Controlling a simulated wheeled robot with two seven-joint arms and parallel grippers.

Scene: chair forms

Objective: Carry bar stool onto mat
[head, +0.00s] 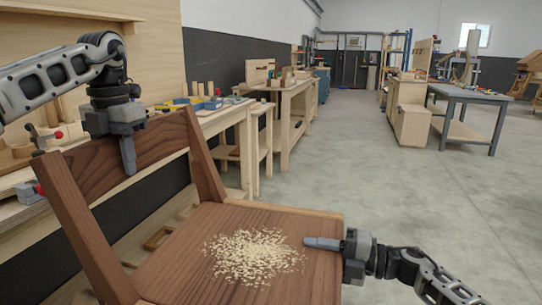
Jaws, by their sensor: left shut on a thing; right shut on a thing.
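The bar stool (178,265) is dark brown wood with a flat seat and a backrest of two posts and a wide top board (85,172). It fills the lower left of the head view; its legs are out of sight. My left gripper (128,158) comes down over the top board and is shut on it, one finger showing on the near face. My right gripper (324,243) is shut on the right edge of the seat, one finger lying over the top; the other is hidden. I see no mat in this view.
Pale wood shavings (252,257) lie heaped on the seat. A long workbench (225,118) with tools runs along the left wall, close behind the stool. A grey table (470,96) stands at the back right. The concrete floor (400,190) between is clear.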

